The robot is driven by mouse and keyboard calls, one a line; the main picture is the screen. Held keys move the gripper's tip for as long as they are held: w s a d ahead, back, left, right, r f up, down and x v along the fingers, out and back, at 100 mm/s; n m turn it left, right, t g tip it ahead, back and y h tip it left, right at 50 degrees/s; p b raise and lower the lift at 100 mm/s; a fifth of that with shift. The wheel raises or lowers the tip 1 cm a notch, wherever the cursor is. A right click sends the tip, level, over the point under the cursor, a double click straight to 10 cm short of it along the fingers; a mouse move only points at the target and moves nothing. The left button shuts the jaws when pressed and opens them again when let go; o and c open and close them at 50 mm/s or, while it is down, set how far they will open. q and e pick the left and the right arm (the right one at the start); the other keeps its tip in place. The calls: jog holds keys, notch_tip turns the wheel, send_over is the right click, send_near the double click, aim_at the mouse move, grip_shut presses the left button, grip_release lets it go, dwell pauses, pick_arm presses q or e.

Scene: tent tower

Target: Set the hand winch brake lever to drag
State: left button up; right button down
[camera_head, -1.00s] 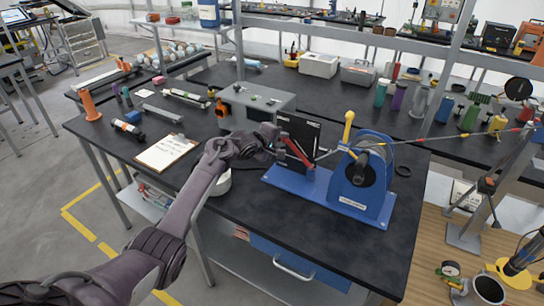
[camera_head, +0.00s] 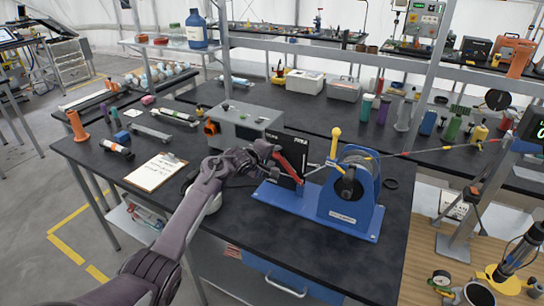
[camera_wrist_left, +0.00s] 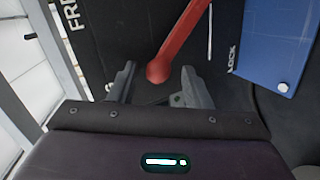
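The blue hand winch (camera_head: 350,192) stands on a blue base on the black bench, with a dark drum hub and a yellow-topped handle (camera_head: 336,133). A red lever (camera_head: 290,167) slants across a black plate (camera_head: 297,146) at the winch's left. In the left wrist view the red lever (camera_wrist_left: 180,42) comes down from the top to a rounded end. White "FRE..." lettering shows at left and "LOCK" on the right. My left gripper (camera_wrist_left: 158,88) is open; the lever's rounded end shows between its fingertips, contact unclear. In the head view the left gripper (camera_head: 273,155) is beside the lever. My right gripper is out of view.
A grey box (camera_head: 245,122) stands behind my left gripper. A clipboard (camera_head: 156,171) lies at left on the bench. A taut line runs from the winch to the right toward a stand.

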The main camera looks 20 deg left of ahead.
pick_arm(q)
jog(key=b+v, duration=0.1)
jog(key=v, duration=0.6)
jog(key=shift+s+r, duration=0.15)
jog(key=shift+s, duration=0.25)
dwell(0.4)
